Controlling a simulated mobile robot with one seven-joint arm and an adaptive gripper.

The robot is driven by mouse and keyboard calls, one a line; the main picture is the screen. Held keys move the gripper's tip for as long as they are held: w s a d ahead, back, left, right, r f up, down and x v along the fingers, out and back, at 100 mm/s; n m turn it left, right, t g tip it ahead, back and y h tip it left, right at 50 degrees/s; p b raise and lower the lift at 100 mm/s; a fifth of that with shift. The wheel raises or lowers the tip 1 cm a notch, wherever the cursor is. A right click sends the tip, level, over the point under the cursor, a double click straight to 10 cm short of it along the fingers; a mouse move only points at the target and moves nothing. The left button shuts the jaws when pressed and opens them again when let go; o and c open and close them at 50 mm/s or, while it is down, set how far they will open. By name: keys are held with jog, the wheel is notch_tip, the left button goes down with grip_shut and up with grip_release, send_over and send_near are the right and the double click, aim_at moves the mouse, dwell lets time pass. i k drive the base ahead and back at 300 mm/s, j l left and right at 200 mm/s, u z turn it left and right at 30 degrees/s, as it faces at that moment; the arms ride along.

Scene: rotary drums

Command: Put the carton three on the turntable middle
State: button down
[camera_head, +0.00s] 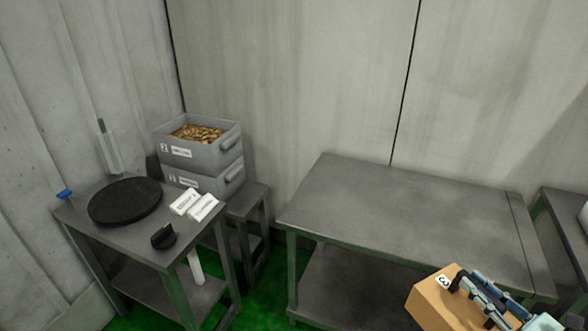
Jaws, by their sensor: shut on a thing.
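The carton three (436,301) is a tan box with a white label marked 3, at the bottom right of the head view. My gripper (468,286) is shut on the carton at its upper right side. The carton's lower part is cut off by the picture edge. The turntable (125,201) is a black round disc on a grey table at the left. Its top is bare. The carton and my gripper are far to the right of it.
The turntable's table (128,236) also bears white label blocks (194,204), a black knob-like object (163,236) and a small blue item (64,194). Stacked grey bins (201,160) stand behind it. A large bare table (400,215) fills the middle right. A gap with green floor lies between the tables.

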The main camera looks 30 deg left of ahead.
aim_at(125, 197)
jog(key=j, duration=0.6)
jog(key=k+j+z, duration=0.1)
jog(key=j, duration=1)
jog(key=k+j+z, duration=0.1)
jog(key=j, duration=1.05)
jog(key=k+j+z, duration=0.1)
jog(key=j, duration=0.45)
jog(key=k+j, duration=0.15)
jog(key=j, duration=0.45)
